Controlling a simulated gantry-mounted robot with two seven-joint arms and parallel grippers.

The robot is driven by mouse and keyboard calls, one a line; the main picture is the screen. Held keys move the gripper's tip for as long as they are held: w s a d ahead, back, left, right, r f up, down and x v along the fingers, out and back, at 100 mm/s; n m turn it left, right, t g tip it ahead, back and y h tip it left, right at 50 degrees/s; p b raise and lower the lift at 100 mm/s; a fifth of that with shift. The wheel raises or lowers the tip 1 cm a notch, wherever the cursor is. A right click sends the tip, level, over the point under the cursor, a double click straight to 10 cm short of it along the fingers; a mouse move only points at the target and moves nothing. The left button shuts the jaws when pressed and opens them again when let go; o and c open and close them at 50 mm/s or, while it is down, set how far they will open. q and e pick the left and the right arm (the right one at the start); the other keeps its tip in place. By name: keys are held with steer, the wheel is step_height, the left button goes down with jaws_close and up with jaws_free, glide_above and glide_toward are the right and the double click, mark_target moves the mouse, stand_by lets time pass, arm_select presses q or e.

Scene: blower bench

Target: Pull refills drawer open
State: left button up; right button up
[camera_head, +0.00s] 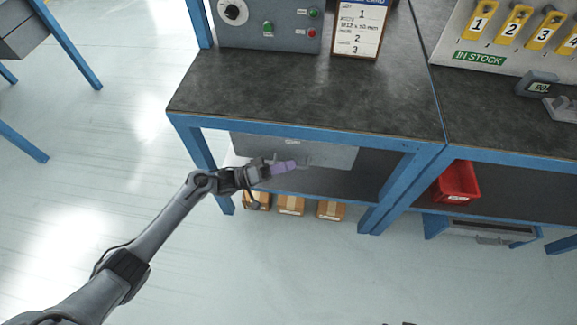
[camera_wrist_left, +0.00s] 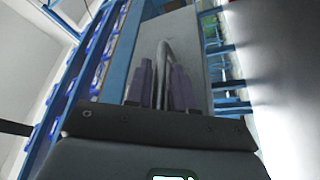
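A grey drawer front (camera_head: 335,156) with a small label too blurred to read is under the dark-topped workbench (camera_head: 300,95). My left gripper (camera_head: 296,166), with purple fingers, reaches its handle from the front left. In the left wrist view, the handle bar (camera_wrist_left: 163,62) runs between the two fingers (camera_wrist_left: 162,88). The fingers sit close on both sides of the bar and look shut on it. The drawer front (camera_wrist_left: 186,50) also shows behind the bar there. In the head view the fingers hide part of the handle. My right gripper is not recognisable in view.
Several cardboard boxes (camera_head: 291,205) stand below the drawer, behind blue legs. A red bin (camera_head: 456,183) sits on the right bench's shelf, above another grey drawer (camera_head: 487,230). The floor in front is clear. A small dark sliver at the bottom edge cannot be identified.

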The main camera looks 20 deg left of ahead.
arm_select(q)
steer(key=shift+w+d+r, duration=0.1)
steer(key=shift+w+d, duration=0.1)
steer(key=shift+d, duration=0.05)
arm_select(e)
steer(key=shift+a, duration=0.1)
arm_select(q)
jaws_close()
